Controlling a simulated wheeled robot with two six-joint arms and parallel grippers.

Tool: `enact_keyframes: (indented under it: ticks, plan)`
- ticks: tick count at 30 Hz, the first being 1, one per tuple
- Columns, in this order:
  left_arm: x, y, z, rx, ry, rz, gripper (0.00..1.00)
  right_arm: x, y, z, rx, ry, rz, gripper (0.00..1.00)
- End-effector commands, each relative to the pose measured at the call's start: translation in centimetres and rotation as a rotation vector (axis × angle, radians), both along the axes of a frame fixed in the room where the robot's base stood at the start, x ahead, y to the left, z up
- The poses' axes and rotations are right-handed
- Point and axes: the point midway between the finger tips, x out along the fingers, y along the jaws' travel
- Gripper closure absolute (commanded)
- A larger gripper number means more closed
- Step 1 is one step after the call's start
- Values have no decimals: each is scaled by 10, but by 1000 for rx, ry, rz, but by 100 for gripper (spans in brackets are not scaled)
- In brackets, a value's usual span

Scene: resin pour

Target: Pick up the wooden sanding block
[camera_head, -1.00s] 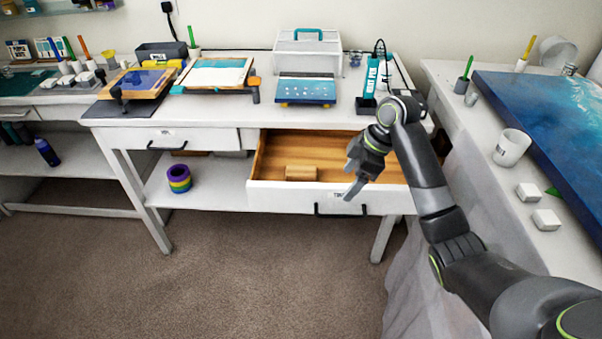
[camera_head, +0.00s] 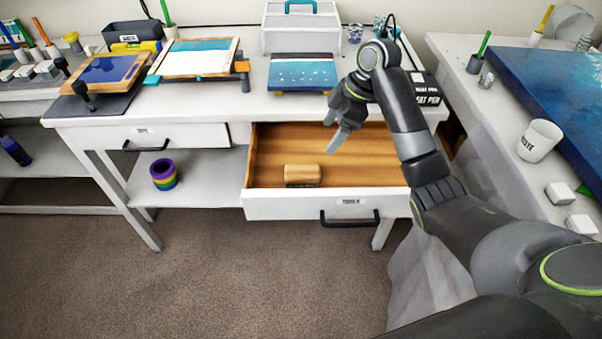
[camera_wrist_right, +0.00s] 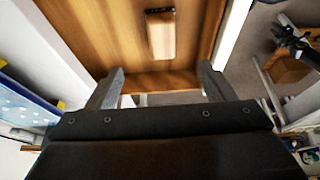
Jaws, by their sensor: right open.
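The wooden sanding block (camera_head: 302,175) lies in the open drawer (camera_head: 360,208), near its front left. In the right wrist view the block (camera_wrist_right: 161,36) shows at the top middle on the drawer's wooden floor, beyond my fingertips. My right gripper (camera_head: 334,136) is above the right part of the drawer, up and to the right of the block and apart from it. In the right wrist view its two fingers (camera_wrist_right: 160,88) are spread with nothing between them. My left gripper is not in view.
The worktop (camera_head: 210,107) above the drawer holds a blue panel (camera_head: 304,73), a white case (camera_head: 300,28) and a framed board (camera_head: 197,58). A side table with a white cup (camera_head: 539,140) is at right.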

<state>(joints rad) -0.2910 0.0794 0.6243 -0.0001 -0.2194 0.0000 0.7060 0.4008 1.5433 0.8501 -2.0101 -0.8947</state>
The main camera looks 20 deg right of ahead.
Motion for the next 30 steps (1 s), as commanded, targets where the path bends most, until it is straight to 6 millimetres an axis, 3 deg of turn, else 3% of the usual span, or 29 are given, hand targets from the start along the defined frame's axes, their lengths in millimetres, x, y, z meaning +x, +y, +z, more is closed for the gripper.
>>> enact_keyframes:
  ticks: [1,7,16,26,30]
  plan:
    - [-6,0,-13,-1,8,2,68,1,4,-13,2,0,1,25]
    - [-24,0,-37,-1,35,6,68,4,13,-37,1,0,1,25]
    - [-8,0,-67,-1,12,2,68,8,31,-78,2,1,1,25]
    - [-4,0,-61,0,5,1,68,11,43,-99,3,2,2,25]
    - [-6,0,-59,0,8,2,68,13,57,-116,4,5,1,25]
